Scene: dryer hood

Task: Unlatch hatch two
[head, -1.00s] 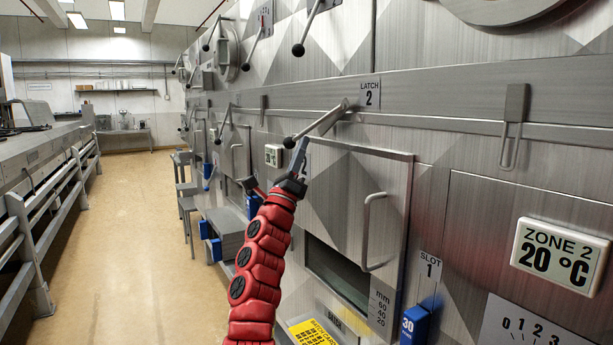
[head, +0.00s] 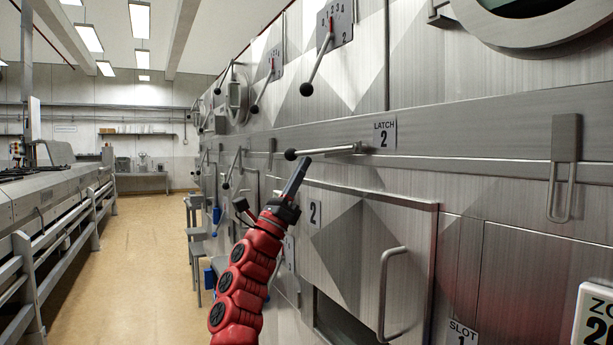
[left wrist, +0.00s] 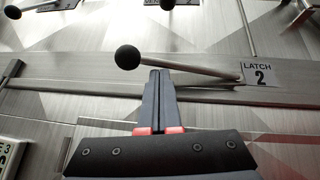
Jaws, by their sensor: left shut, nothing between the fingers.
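The latch 2 lever (head: 328,152) is a metal rod with a black ball knob on its left end. It lies nearly level beside the "LATCH 2" label (head: 385,134). Hatch two (head: 362,235) is the panel below it, marked 2, with a curved handle (head: 388,285). My left gripper (head: 298,172) is shut and empty, its tips just below the lever near the knob. In the left wrist view the lever (left wrist: 190,70) passes across just beyond the shut fingertips (left wrist: 160,72); I cannot tell whether they touch. My right gripper is not in view.
A dial lever (head: 318,62) sits above on the wall. A steel hook-shaped latch (head: 563,165) is at the right. A railed counter (head: 60,215) runs along the left, with clear floor (head: 140,250) between.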

